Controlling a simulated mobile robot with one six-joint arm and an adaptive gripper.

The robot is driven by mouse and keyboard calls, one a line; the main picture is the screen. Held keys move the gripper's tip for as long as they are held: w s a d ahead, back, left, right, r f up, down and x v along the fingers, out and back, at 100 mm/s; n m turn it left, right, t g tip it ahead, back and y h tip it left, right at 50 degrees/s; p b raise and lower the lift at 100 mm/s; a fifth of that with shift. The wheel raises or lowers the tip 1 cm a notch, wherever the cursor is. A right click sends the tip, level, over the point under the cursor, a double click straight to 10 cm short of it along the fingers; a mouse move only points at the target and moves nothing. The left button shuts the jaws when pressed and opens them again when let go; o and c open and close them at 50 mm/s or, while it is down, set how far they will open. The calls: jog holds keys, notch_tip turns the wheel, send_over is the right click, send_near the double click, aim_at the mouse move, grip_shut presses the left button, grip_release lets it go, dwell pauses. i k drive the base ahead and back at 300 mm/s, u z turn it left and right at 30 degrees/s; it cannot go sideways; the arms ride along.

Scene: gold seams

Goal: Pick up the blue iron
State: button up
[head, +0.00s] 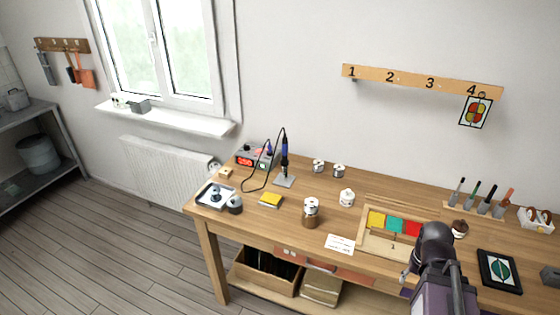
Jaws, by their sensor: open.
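The blue iron (285,146) stands upright, tip down, in a small grey stand (285,182) at the back left of the wooden bench. A dark cord loops from it towards a grey station with a red display (246,160). My gripper (405,274) is at the lower right, over the front of the bench, largely hidden by my dark wrist. It is open and far to the right of the iron, not touching it. Its fingertips are hard to make out.
A wooden tray of coloured tiles (373,247) lies beside my arm.

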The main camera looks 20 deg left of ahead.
aim_at(285, 144)
jog(key=k, duration=0.9)
jog(key=u, duration=0.4)
jog(key=i, duration=2.1)
jog(key=z, duration=0.65)
